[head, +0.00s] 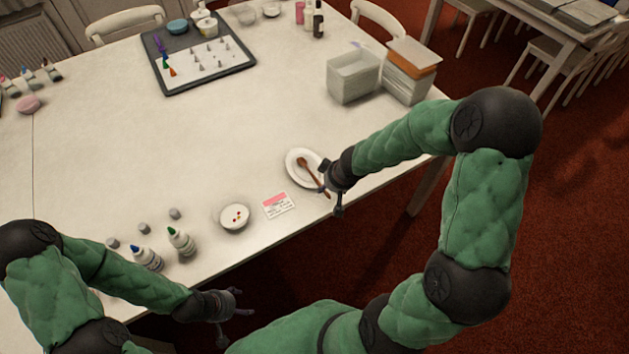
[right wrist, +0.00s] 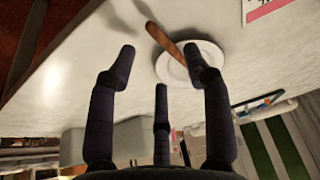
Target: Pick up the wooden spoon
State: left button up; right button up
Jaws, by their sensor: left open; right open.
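The wooden spoon (head: 309,171) lies on a white plate (head: 293,155) near the table's right front edge. In the head view its bowl rests on the plate and its handle runs toward my right gripper (head: 331,189). The right wrist view shows the spoon (right wrist: 163,39) across the plate (right wrist: 176,70), with its handle past the rim. My right gripper (right wrist: 160,65) is open with fingers apart on either side of the spoon, and nothing is seen held. My left gripper (head: 232,303) is open and empty, in front of the table's edge.
A pink and white card (head: 279,205) and a small bowl (head: 234,217) sit left of the plate. Two dropper bottles (head: 181,240) stand further left. White bins (head: 353,76) and a dark tray of piping tips (head: 203,85) are further back. The table's middle is clear.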

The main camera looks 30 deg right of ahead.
aim_at(314, 177)
jog(key=shift+b+x, duration=1.35)
jog(key=shift+x, duration=1.35)
jog(key=shift+w+a+r, duration=0.1)
jog(key=shift+w+r, duration=0.05)
jog(key=shift+w, duration=0.05)
jog(key=c, duration=1)
